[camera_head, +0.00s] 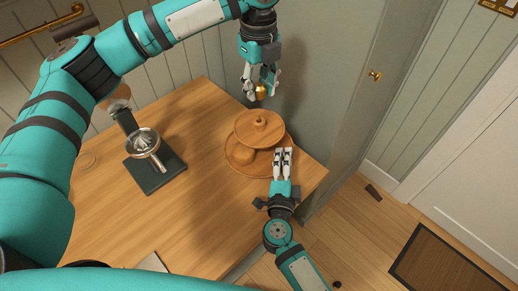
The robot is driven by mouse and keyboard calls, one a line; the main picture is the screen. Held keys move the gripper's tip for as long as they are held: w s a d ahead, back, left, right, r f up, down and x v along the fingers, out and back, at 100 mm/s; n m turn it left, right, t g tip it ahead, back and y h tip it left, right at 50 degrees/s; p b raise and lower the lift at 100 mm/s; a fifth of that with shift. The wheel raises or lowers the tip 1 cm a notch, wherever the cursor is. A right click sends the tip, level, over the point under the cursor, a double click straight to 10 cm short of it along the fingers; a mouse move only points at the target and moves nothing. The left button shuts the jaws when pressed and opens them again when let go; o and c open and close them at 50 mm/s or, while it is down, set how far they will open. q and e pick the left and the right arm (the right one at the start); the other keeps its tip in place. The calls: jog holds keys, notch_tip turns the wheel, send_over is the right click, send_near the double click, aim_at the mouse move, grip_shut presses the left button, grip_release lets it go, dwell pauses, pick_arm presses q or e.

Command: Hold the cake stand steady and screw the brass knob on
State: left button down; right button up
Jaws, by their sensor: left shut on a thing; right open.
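The wooden cake stand (246,131) stands upright near the table's back right corner, with a smaller upper tier above a wider lower plate and a short round stub on top. My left gripper (260,88) comes down from above and is shut on the small brass knob (261,92). It holds the knob in the air, apart from the stand's top in the picture. My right gripper (283,152) is open, its fingertips at the right front side of the stand, over the lower plate's edge. I cannot tell whether they touch it.
The wooden table (200,220) has clear room in front of the stand. A dark-based device with a metal bowl and handle (155,175) stands to the left, under my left arm. A grey wall or cabinet side (335,110) is close behind the right of the table.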

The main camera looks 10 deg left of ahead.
grip_shut()
dwell(0.4)
